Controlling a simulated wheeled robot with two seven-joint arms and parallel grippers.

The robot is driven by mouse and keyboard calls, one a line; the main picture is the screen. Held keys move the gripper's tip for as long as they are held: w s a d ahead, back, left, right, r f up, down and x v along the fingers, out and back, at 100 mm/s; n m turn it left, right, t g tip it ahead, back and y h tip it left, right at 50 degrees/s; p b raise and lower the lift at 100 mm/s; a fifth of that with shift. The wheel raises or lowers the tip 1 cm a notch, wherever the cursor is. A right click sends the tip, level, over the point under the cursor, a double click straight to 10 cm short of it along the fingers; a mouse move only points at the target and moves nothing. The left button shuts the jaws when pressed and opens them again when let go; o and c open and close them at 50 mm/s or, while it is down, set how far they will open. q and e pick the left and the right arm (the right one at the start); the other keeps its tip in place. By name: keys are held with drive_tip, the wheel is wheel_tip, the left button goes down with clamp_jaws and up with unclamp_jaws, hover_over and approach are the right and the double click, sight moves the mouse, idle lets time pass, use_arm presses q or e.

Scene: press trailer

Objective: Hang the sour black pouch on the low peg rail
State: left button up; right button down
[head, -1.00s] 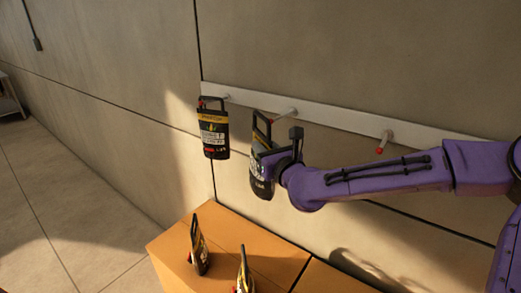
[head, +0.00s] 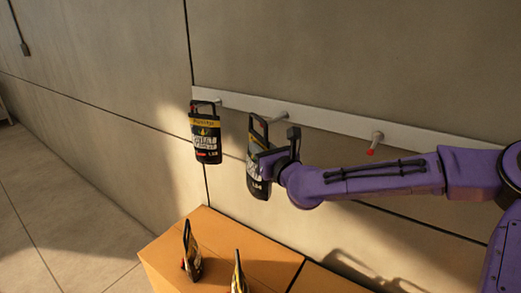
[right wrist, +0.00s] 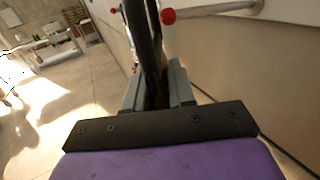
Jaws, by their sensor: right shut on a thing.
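My right gripper (head: 272,160) is shut on a black pouch (head: 257,182) with a handle loop at its top. It holds the pouch upright in front of the wall, near the middle peg (head: 275,116) of the white peg rail (head: 330,118). In the right wrist view the pouch's dark handle (right wrist: 146,35) rises between the fingers, close beside a red-tipped peg (right wrist: 215,9). I cannot tell whether the peg is inside the loop. The held pouch's label is too small to read surely. My left gripper is not in view.
Another black pouch (head: 205,138) with a yellow band hangs at the rail's left peg. The right peg (head: 376,140) is bare. Two more pouches (head: 191,252) (head: 239,272) stand on an orange-brown box (head: 215,225) below. Open floor (head: 60,220) lies to the left.

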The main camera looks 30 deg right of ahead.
drive_tip(key=shift+w+d+r, duration=0.1)
drive_tip(key=shift+w+d, duration=0.3)
drive_tip(key=shift+d, duration=0.35)
drive_tip(key=shift+w+d+r, duration=0.1)
drive_tip(key=shift+w+d, duration=0.3)
drive_tip(key=shift+d, duration=0.35)
drive_tip(key=shift+w+d, duration=0.4)
drive_tip(key=shift+d, duration=0.35)
drive_tip(key=shift+f+b, duration=0.1)
drive_tip(key=shift+b, duration=0.3)
drive_tip(key=shift+w+d+f+b, duration=0.2)
drive_tip(key=shift+d+f+b, duration=0.2)
drive_tip(key=shift+f+b, duration=0.3)
drive_tip(key=shift+r, duration=0.1)
drive_tip(key=c, duration=0.9)
unclamp_jaws()
drive_tip(key=shift+s, duration=0.1)
drive_tip(key=shift+s+d+p, duration=0.15)
drive_tip(key=shift+s+p, duration=1.05)
drive_tip(key=shift+s, duration=4.1)
